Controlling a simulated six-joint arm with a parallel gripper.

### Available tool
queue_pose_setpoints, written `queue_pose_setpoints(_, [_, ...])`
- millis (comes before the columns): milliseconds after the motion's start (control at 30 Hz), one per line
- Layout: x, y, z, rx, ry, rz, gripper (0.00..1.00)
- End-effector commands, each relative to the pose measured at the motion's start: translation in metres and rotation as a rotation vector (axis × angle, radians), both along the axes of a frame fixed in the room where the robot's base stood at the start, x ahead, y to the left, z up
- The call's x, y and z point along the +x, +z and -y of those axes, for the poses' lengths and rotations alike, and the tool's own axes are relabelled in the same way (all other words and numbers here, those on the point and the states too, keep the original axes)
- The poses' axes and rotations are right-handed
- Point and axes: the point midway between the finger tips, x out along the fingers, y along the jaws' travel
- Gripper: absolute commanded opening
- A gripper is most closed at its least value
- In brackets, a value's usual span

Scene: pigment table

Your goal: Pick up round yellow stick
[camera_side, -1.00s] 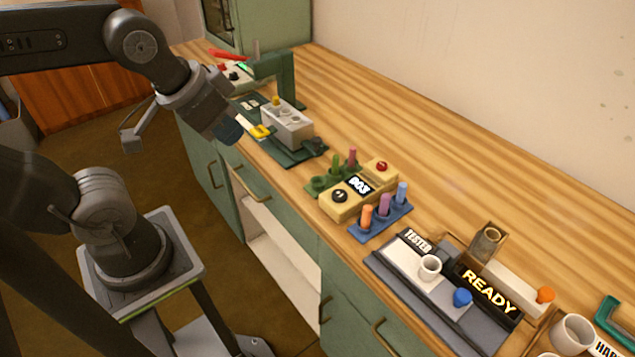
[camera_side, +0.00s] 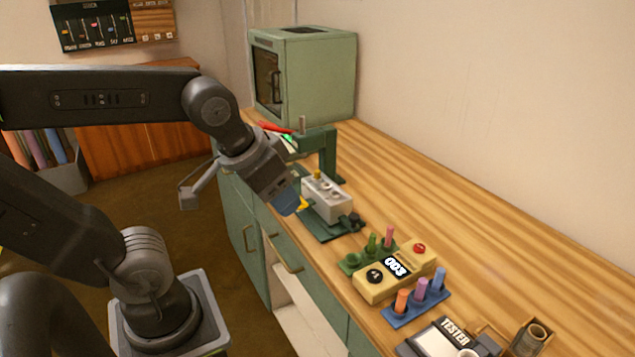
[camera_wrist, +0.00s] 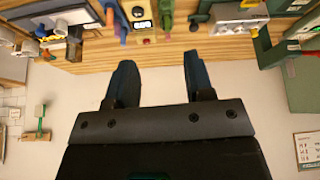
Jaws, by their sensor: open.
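A short round yellow stick (camera_side: 318,175) stands upright in the top of a grey block (camera_side: 330,202), at the block's far end in the side view. A second yellow piece (camera_side: 303,204) lies low in front of the block, partly hidden by my gripper. My gripper (camera_side: 287,203) has blue fingers and hangs tilted down at the counter's front edge, left of the block. The wrist view shows my gripper (camera_wrist: 158,62) open with nothing between its fingers.
A green stand (camera_side: 328,150) rises just behind the block. A yellow device reading 003 (camera_side: 392,270) and a blue rack (camera_side: 418,308) with coloured sticks stand nearer the camera. A green cabinet (camera_side: 325,75) stands at the back. The counter along the wall is bare.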

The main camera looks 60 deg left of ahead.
Motion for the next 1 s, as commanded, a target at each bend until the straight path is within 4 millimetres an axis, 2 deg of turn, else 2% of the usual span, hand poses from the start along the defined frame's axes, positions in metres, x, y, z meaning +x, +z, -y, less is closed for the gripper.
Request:
queue_pose_setpoints(167, [0.055,0.021,-0.031,-0.049,0.290,-0.070,0.48])
queue_pose_setpoints(300, [0.105,0.028,-0.068,-0.084,0.569,-0.114,0.48])
queue_pose_setpoints(467, [0.158,0.022,-0.119,-0.111,0.894,-0.146,0.48])
queue_pose_setpoints(600, [0.195,0.006,-0.165,-0.122,1.162,-0.155,0.48])
queue_pose_setpoints(700, [0.213,-0.006,-0.193,-0.124,1.313,-0.151,0.48])
queue_pose_setpoints(800, [0.223,-0.016,-0.211,-0.125,1.415,-0.145,0.48])
queue_pose_setpoints(1000, [0.228,-0.030,-0.226,-0.123,1.486,-0.140,0.48])
